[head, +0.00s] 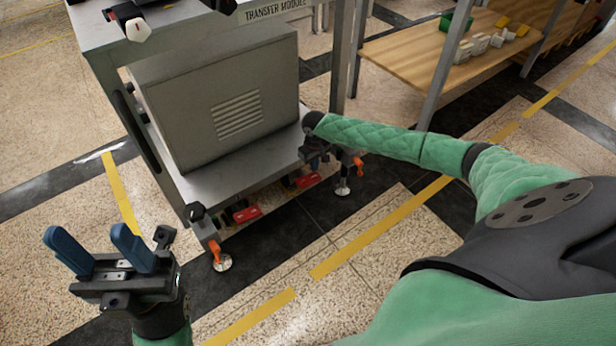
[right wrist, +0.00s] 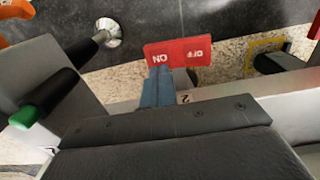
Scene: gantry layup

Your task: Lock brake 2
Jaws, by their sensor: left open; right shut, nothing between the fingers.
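The brake 2 pedal (right wrist: 180,53) is a red plate marked ON and OFF, upside down in the right wrist view, beside a label "2" (right wrist: 186,99). My right gripper (right wrist: 157,82) is shut and empty, its blue fingertips at the ON half of the pedal; whether they touch it I cannot tell. In the head view my right gripper (head: 318,152) is by the right corner of the cart's lower shelf, fingers hidden, just above a red pedal (head: 307,180). My left gripper (head: 97,249) is open and empty over the floor at the left.
The grey Transfer Module cart (head: 240,178) carries a vented box (head: 222,100). Another red pedal (head: 247,214) sits under its near edge. Levelling feet (head: 222,262) with orange levers stand at the corners. A wooden bench (head: 410,65) is behind. The floor in front is clear.

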